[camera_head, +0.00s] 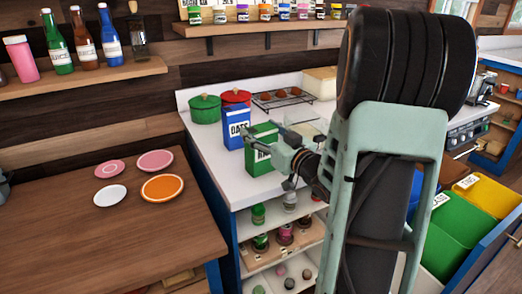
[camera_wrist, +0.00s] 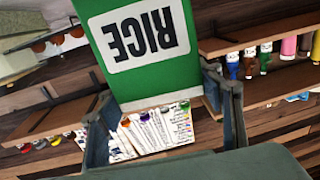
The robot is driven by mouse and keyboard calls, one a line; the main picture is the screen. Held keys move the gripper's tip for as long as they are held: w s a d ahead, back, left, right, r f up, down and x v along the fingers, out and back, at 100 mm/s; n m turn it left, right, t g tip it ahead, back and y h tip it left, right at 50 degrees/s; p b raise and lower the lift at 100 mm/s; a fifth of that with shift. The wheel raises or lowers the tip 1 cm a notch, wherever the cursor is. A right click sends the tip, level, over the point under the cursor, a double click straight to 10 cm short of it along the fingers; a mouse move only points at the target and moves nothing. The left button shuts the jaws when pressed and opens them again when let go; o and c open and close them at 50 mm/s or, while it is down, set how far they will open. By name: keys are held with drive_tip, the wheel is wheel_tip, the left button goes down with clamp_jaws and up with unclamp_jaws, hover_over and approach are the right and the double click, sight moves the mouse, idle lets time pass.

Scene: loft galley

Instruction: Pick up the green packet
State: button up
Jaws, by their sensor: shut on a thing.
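The green packet (camera_head: 259,150) is a box with a white label, upright at the counter's near part, right of the blue OATS packet (camera_head: 236,128). In the wrist view the green packet (camera_wrist: 147,82) shows a large RICE label, upside down in the picture. My gripper (camera_head: 277,147) reaches it from the right and covers part of its front. In the wrist view the two fingers of my gripper (camera_wrist: 160,95) are on either side of the packet, shut on it. I cannot tell whether its base touches the counter.
Open shelves with jars (camera_head: 258,215) lie below. A wooden table (camera_head: 60,225) with plates is at left. Wall shelves (camera_head: 262,32) hang above.

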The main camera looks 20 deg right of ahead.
drive_tip(key=shift+r, duration=0.1)
drive_tip(key=shift+r+p, duration=0.3)
drive_tip(key=shift+r, duration=0.05)
wheel_tip(320, 180, up, 3)
drive_tip(key=shift+s+r+p, duration=0.15)
drive_tip(key=shift+r+p, duration=0.05)
drive_tip(key=shift+p, duration=1)
drive_tip(key=s+r+p, duration=0.4)
drive_tip(key=s+r, duration=0.4)
drive_tip(key=s, duration=0.5)
drive_tip(key=shift+s+d+r+p, duration=0.2)
drive_tip(key=shift+s+r+p, duration=0.15)
drive_tip(key=shift+p, duration=0.05)
